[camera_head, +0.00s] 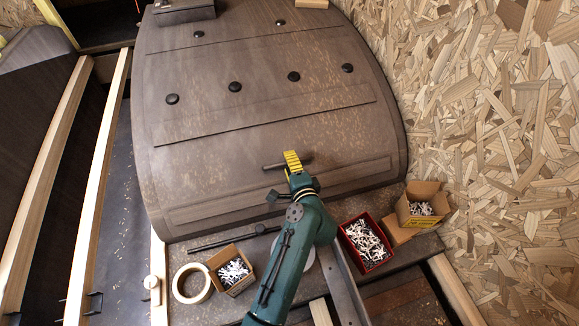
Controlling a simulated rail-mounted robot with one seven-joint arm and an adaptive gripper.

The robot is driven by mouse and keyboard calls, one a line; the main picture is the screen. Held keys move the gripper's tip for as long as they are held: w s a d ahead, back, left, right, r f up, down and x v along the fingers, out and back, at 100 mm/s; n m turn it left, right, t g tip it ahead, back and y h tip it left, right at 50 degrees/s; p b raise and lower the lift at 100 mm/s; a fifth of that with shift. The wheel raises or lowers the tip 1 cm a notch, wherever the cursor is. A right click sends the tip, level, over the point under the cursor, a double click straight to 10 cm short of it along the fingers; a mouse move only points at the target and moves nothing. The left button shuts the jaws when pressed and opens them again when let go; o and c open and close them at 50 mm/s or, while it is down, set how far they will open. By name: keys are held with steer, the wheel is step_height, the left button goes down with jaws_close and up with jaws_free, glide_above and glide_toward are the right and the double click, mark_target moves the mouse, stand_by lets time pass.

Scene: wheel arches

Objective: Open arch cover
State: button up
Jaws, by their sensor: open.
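The arch cover (260,95) is a large dark brown curved panel with several black round knobs and shallow ribs. It fills the middle of the view and looks closed. My gripper (292,160) shows yellow fingers at the end of my green arm. It is over the lower middle of the cover, by a dark bar-like handle (272,166). The gripper is open; whether its fingers touch or surround the handle cannot be told, as the fingers hide part of it.
Below the cover stand a red box of fasteners (366,243), cardboard boxes of fasteners (422,206) and (234,269), and a tape roll (192,283). A dark rod (234,237) lies there. A chipboard wall (500,130) rises at right; wooden beams (95,190) run at left.

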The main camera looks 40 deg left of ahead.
steer(key=shift+w+a, duration=0.1)
steer(key=shift+a, duration=0.1)
jaws_close()
